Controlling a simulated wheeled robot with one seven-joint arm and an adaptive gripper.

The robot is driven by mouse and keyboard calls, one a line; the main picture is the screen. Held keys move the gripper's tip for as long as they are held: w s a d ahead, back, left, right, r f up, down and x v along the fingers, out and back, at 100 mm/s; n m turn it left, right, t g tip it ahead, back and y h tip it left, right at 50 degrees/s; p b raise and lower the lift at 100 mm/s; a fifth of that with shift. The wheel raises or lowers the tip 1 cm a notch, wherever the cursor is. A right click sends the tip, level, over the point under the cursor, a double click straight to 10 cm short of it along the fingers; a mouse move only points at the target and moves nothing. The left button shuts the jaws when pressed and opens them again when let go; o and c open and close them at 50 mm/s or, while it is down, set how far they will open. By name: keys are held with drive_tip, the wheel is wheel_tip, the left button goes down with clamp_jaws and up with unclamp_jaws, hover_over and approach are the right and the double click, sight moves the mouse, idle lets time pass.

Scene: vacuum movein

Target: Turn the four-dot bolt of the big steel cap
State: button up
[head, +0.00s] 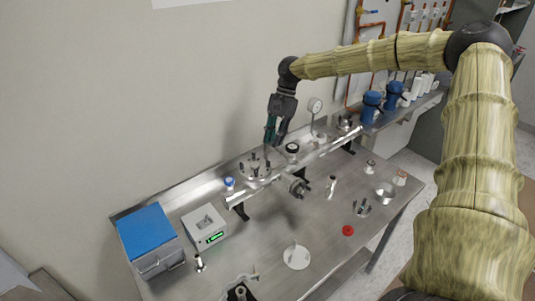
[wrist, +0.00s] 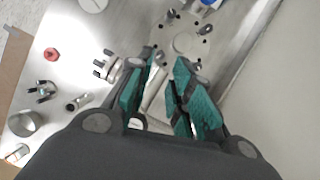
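The big steel cap (head: 255,174) is a round metal flange with several upright bolts, on the raised steel shelf at the back of the bench. It also shows in the wrist view (wrist: 187,43), at the upper right, with bolts around its rim. The dot marks are too small to read, so I cannot tell which bolt has four dots. My gripper (head: 273,143) points down just above the cap's right side in the head view. In the wrist view its teal-padded fingers (wrist: 165,66) stand apart with nothing held between them. The cap lies beyond the fingertips.
A blue-lidded box (head: 146,228) and a white instrument (head: 205,226) stand at the left. A gauge (head: 314,105) and a black knob (head: 292,148) stand right of the cap. A smaller flange (head: 299,186) is in front. A red part (head: 348,230) and metal fittings lie on the bench.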

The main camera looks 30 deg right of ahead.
sight(269, 160)
drive_tip(key=p+x, duration=0.2)
drive_tip(key=x, duration=0.5)
drive_tip(key=shift+f+p, duration=0.35)
drive_tip(key=shift+f, duration=0.1)
clamp_jaws()
